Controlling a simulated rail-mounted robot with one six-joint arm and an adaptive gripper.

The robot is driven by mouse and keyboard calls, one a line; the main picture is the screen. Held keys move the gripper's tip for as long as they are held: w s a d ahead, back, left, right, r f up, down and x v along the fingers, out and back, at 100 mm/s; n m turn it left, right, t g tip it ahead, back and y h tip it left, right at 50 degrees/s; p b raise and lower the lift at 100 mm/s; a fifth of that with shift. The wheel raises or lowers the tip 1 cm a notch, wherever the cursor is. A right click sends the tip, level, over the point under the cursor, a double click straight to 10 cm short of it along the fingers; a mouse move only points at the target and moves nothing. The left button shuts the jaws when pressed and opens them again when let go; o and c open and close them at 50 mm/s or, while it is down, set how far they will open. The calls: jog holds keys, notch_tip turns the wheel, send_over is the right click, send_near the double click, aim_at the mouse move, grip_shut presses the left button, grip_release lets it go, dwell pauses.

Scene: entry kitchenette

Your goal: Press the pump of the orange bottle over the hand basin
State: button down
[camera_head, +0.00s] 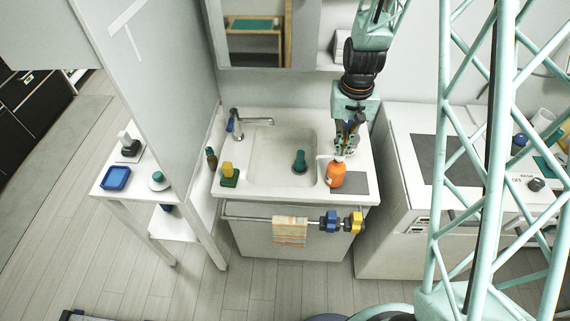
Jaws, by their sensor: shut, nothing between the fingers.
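The orange bottle (336,175) stands upright at the right rim of the hand basin (263,150), on or beside a dark grey mat (358,184). Its white pump head (325,157) points left, towards the bowl. My gripper (340,153) hangs down from above, right over the bottle top, with its fingers together and nothing held. The fingertips are at the pump's height or just above it. I cannot tell whether they touch the pump or whether it is pressed down.
A dark green object (299,162) stands in the bowl. The tap (236,122) is at the back left. A yellow and green item (229,175) and a small dark bottle (211,158) are at the left. A striped towel (290,231) hangs on the front rail.

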jog(key=shift+f+b, duration=1.1)
jog(key=shift+f, duration=0.4)
jog(key=shift+r, duration=0.2)
jog(key=shift+r+p, duration=0.7)
jog(key=shift+r, duration=0.95)
jog(key=shift+f+b, duration=1.4)
jog(key=shift+f, duration=0.4)
jog(key=shift+r, duration=0.25)
jog(key=shift+r+p, duration=0.7)
jog(key=shift+r, duration=0.85)
jog(key=shift+r, duration=0.15)
dwell(0.3)
